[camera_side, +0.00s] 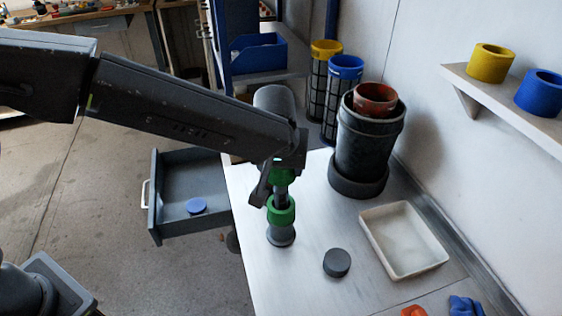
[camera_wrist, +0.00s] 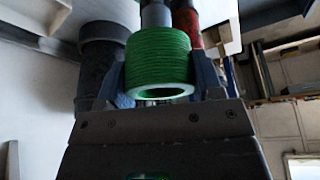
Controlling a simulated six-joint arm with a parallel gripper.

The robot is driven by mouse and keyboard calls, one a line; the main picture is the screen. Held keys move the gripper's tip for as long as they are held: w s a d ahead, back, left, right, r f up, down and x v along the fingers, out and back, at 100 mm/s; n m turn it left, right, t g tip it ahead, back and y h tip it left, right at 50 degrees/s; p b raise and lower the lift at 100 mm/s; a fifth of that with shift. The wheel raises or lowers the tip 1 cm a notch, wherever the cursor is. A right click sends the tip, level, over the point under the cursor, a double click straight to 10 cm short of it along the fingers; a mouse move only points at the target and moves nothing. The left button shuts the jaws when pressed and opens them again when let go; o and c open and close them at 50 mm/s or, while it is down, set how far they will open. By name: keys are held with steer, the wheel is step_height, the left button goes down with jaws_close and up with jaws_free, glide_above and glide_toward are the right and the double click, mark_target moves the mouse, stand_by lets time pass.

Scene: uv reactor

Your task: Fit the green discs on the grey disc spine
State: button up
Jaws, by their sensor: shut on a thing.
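The green disc (camera_side: 281,212) stands upright at the grey disc spine (camera_side: 281,236) on the pale bench. In the wrist view the ribbed green disc (camera_wrist: 158,58) sits between the two fingers, with a grey cylinder (camera_wrist: 155,16) directly beyond it. My gripper (camera_side: 272,203) points down and is shut on this disc. A second green patch (camera_side: 285,176) shows higher up, under my wrist; I cannot tell whether it is a disc or part of the gripper. The fingers hide part of the spine, so how far the disc is around it is unclear.
A dark short cylinder (camera_side: 337,262) and a white tray (camera_side: 377,216) stand to the right. A dark bucket (camera_side: 365,150) with a red pot (camera_side: 376,97) stands behind.

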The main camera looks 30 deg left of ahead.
mark_target(281, 192)
steer(key=shift+f, duration=0.1)
stand_by(0.3)
steer(key=shift+f, duration=2.5)
steer(key=shift+f, duration=0.7)
steer(key=shift+f, duration=0.35)
steer(key=shift+f, duration=0.55)
steer(key=o, duration=1)
